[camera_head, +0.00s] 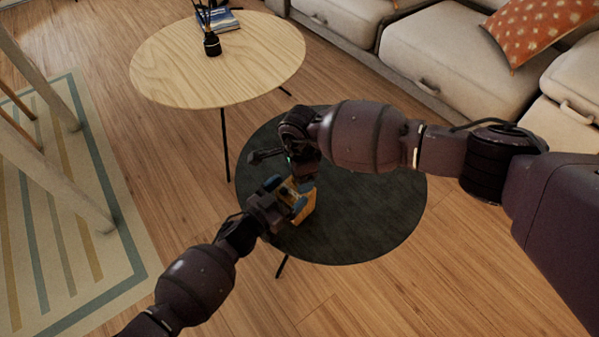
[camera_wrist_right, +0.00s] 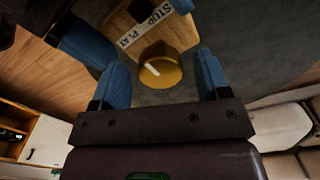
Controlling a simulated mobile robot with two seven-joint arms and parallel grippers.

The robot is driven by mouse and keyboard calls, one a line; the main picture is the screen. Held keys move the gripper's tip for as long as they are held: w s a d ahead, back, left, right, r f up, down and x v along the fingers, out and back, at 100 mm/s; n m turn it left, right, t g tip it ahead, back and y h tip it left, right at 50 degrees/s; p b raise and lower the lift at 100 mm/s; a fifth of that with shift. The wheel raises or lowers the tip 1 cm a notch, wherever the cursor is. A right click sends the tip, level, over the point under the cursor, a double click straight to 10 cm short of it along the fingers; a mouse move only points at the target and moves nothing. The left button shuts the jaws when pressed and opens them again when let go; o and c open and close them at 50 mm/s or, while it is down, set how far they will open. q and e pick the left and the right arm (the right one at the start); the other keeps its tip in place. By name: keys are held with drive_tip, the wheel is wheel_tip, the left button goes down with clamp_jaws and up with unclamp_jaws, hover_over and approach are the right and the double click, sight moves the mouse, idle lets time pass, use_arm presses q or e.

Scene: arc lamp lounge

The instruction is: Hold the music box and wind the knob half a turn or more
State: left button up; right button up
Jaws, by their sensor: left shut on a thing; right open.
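The music box (camera_head: 308,207) is a small wooden box held over the dark round table. My left gripper (camera_head: 286,196) is shut on it, with blue fingers on either side. In the right wrist view the wooden face of the box (camera_wrist_right: 181,32) carries a white "STOP PLAY" label and a round gold knob (camera_wrist_right: 162,72) with a pale pointer mark. My right gripper (camera_wrist_right: 161,66) is open, its two blue fingers on either side of the knob, with visible gaps. In the head view my right wrist hides most of that gripper.
The dark round table (camera_head: 380,220) is clear to the right of the box. A light wooden table (camera_head: 160,70) with a dark pot (camera_head: 212,44) and a book (camera_head: 228,20) stands behind. A cream sofa (camera_head: 440,50) is at the back right.

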drive_tip(key=shift+c, duration=0.2)
drive_tip(key=c, duration=0.9)
